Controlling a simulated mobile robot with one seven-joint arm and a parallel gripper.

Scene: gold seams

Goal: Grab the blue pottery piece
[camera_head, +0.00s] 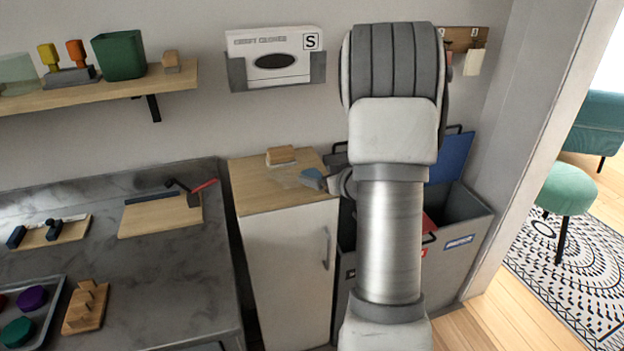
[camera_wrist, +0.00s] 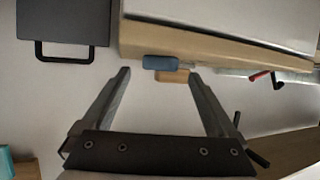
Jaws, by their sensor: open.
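The small blue piece (camera_head: 313,176) lies on the wooden top of the white cabinet, near its right side, partly covered by my arm in the head view. In the wrist view the blue piece (camera_wrist: 161,62) sits at the cabinet top's edge, just beyond and between the two fingertips. My gripper (camera_wrist: 158,74) is open, with nothing between its fingers. In the head view my arm hides most of the gripper.
A wooden block (camera_head: 281,156) stands behind the blue piece on the cabinet top (camera_head: 262,195). Grey bins (camera_head: 465,235) with a raised blue lid (camera_head: 449,158) stand to the right. A marble counter (camera_head: 165,265) with boards and tools is on the left. A shelf (camera_head: 100,92) hangs above.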

